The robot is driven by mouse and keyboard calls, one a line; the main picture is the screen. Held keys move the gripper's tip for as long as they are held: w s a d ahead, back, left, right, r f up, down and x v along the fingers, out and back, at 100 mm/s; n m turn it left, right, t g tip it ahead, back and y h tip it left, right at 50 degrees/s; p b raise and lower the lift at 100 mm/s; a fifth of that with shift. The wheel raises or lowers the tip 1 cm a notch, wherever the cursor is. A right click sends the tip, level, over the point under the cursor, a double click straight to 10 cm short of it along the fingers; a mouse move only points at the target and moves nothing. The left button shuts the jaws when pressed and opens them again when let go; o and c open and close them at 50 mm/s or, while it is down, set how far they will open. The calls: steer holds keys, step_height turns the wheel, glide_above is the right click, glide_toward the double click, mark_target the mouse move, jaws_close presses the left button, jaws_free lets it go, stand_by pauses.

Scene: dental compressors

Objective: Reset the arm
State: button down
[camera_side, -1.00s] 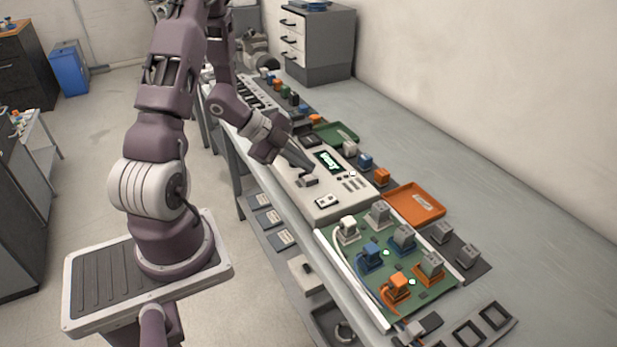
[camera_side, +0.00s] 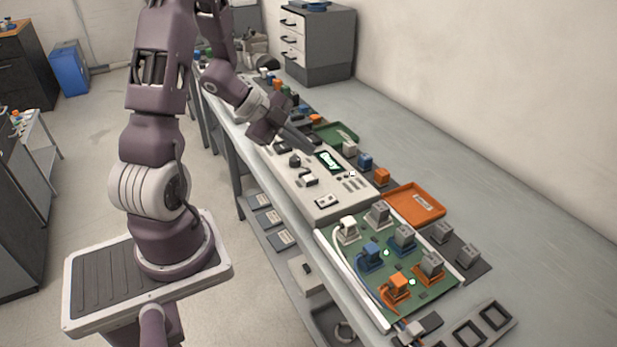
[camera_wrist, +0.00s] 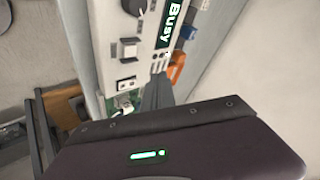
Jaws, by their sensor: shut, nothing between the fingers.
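My gripper (camera_side: 312,151) is shut and empty. It is above the far part of a pale control console (camera_side: 326,214), with its fingertips near the console's lit screen (camera_side: 328,162) in the side view. In the wrist view the screen (camera_wrist: 168,22) reads "Busy", and the dark closed fingers (camera_wrist: 157,95) point up toward the console. A block-shaped control (camera_side: 309,180) and a dark knob (camera_side: 295,160) stand on the console, left of the screen. Contact between the fingertips and the console cannot be seen clearly.
A green board (camera_side: 372,297) with white, blue and orange plugs sits nearer the camera. An orange tray (camera_side: 420,211) and a green tray (camera_side: 337,132) lie on the bench. Small coloured blocks line the console's far side. The bench's right side (camera_side: 500,210) is clear.

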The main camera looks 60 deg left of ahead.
stand_by(0.3)
steer(key=w+r+n+t+y, duration=0.1)
steer(key=w+r+n+y, duration=0.2)
steer(key=r+n+y, duration=0.75)
steer(key=s+d+r+n+g+h, duration=0.1)
steer(key=s+d+r+g+h, duration=0.1)
steer(key=s+d, duration=0.8)
steer(key=s+d+r+n+g+h, duration=0.1)
steer(key=s+d+r+n+h, duration=0.1)
steer(key=s+d, duration=0.7)
steer(key=s+r+h, duration=0.1)
steer(key=h, duration=0.1)
steer(key=shift+d+g+h, duration=0.35)
steer(key=shift+g, duration=0.05)
